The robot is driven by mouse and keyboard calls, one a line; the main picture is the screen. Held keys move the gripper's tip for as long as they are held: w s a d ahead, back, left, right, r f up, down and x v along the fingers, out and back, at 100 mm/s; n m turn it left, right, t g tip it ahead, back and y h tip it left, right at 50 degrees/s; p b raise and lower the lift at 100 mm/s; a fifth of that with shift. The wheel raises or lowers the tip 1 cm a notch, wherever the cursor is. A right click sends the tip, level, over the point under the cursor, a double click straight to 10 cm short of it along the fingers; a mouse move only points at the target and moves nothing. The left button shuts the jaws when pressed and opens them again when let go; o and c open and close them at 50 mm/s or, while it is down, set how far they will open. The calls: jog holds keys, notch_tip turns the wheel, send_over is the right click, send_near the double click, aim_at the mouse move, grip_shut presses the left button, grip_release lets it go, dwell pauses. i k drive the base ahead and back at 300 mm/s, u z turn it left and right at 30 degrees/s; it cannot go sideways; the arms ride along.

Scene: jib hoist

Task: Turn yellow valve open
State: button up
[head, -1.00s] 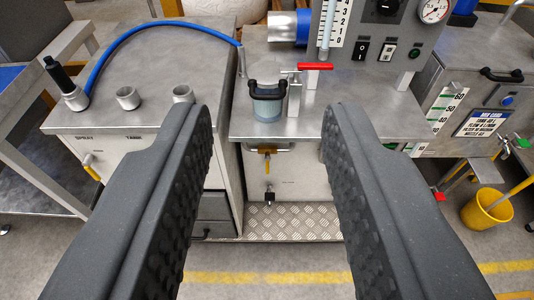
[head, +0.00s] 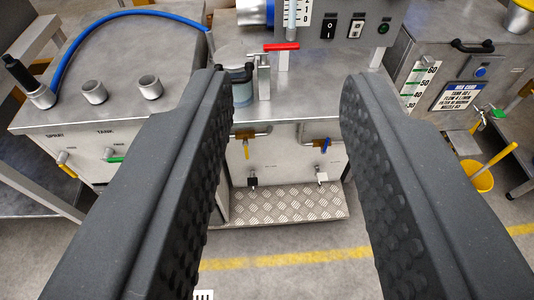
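Two yellow valve handles show. One yellow handle (head: 246,150) hangs on a brass-coloured pipe fitting on the front of the middle cabinet, pointing down. It shows between my fingers, nearer the left one, and beyond them. Another yellow handle (head: 67,168) slants down and right on the left cabinet's front, below the word SPRAY. I cannot tell from the frames which one the task names. My gripper (head: 286,84) is open wide and empty, with its two black padded fingers apart. It touches neither handle as far as I can see.
A blue valve handle (head: 325,146) hangs right of the middle yellow one, and a green handle (head: 116,159) is on the left cabinet. A red lever (head: 281,47) and a cup (head: 238,94) are on the middle top. A chequered metal step (head: 285,208) juts out below.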

aim_at(247, 153)
jog(key=z, duration=0.65)
jog(key=k, duration=1.25)
jog(key=u, duration=0.4)
jog(key=i, duration=1)
jog(key=z, duration=0.05)
